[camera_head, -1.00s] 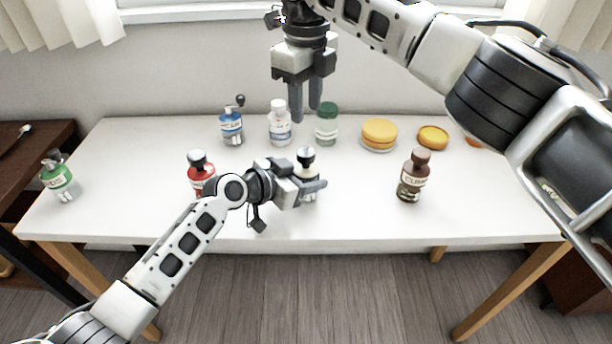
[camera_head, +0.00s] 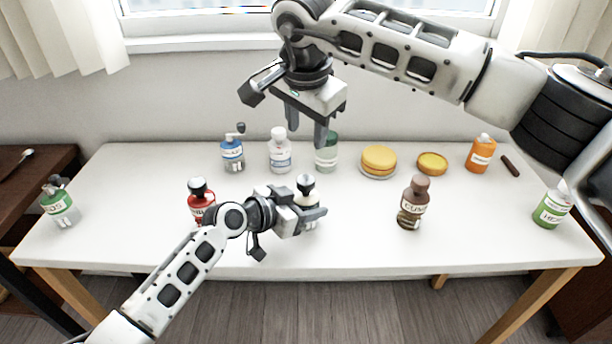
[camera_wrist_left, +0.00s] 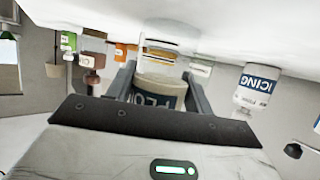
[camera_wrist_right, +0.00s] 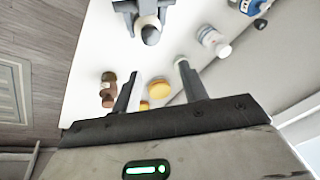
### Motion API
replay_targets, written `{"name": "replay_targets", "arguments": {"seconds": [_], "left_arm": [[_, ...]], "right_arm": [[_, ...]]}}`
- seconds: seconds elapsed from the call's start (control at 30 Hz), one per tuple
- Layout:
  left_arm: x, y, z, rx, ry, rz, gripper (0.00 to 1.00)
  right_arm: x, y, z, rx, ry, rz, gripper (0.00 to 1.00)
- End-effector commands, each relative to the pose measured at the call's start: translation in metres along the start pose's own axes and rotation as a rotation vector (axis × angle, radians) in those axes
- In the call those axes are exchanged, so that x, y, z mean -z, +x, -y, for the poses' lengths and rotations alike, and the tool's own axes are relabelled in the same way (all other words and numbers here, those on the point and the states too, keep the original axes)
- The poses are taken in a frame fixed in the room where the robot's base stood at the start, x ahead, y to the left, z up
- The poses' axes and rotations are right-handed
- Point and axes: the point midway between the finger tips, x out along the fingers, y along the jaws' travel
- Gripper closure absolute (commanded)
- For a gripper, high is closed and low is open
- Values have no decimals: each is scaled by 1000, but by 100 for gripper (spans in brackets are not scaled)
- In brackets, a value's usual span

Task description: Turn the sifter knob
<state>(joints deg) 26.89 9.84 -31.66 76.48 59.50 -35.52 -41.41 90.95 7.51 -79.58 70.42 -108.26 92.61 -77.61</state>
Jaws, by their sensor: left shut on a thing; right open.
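My left gripper (camera_head: 316,214) is shut around a pale container (camera_head: 306,200) near the front middle of the table. In the left wrist view this container (camera_wrist_left: 160,92) sits between the fingers, and its label shows "FLO". I take it for the sifter; its dark and white knob (camera_head: 306,184) sticks up above the fingers. The knob also shows near the top of the right wrist view (camera_wrist_right: 150,36). My right gripper (camera_head: 308,122) is open and empty, high above the back of the table, with its fingers pointing down. The sifter's lower body is hidden by my left gripper.
A blue crank-topped jar (camera_head: 232,152), a white bottle (camera_head: 280,152) and a green-capped jar (camera_head: 326,158) stand at the back. A red jar (camera_head: 201,206) is left of the sifter and a brown jar (camera_head: 412,208) right. Yellow round stacks (camera_head: 379,160) lie behind.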

Motion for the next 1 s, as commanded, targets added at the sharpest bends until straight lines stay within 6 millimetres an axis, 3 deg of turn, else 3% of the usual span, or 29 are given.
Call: {"name": "replay_targets", "arguments": {"seconds": [0.1,0.33,0.57,1.0], "left_arm": [[0,0,0,0,0,1,74],[0,0,0,0,0,1,74],[0,0,0,0,0,1,74],[0,0,0,0,0,1,74]], "right_arm": [[-9,-2,-10,35,-335,-34,57],[-21,-4,-22,61,-716,-72,57],[-23,14,-23,62,-783,-74,57],[-19,96,-16,62,-777,-74,57]]}}
